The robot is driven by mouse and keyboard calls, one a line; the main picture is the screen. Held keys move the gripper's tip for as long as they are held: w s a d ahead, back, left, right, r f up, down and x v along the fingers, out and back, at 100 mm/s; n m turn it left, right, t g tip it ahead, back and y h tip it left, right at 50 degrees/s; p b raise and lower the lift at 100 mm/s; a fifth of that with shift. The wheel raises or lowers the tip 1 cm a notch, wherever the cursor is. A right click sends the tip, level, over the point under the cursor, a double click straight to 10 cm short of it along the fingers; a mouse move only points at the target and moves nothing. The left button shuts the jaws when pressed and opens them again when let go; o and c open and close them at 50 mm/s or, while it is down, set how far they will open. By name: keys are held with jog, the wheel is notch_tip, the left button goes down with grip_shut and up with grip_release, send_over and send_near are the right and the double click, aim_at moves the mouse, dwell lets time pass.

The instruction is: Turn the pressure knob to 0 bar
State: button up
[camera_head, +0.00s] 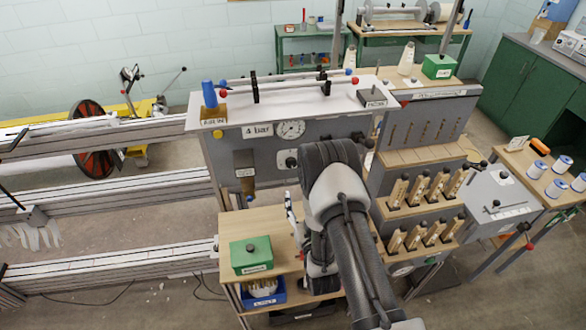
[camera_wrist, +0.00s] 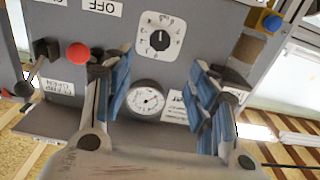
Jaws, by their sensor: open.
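The pressure knob (camera_wrist: 159,40) is a black round knob with a white pointer mark on a square white scale plate. In the wrist view it is upper middle, its scale digits too small to read. In the head view the knob (camera_head: 291,161) shows just left of my arm. A round gauge (camera_wrist: 146,99) sits lower in the wrist view; it also shows in the head view (camera_head: 290,129) beside a "4 bar" label (camera_head: 257,131). My gripper (camera_wrist: 159,62) is open and empty, its blue-padded fingers left and right of the knob in the picture, apart from it.
A red button (camera_wrist: 77,52) and a black lever (camera_wrist: 45,50) are left of the knob in the wrist view, with an "OFF" label (camera_wrist: 103,6) above. A blue-capped part (camera_wrist: 271,22) is at right. A wooden shelf with a green box (camera_head: 251,254) stands below the panel.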

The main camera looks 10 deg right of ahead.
aim_at(292, 165)
jog(key=w+b, duration=0.1)
jog(key=w, duration=1.3)
jog(key=c, duration=1.1)
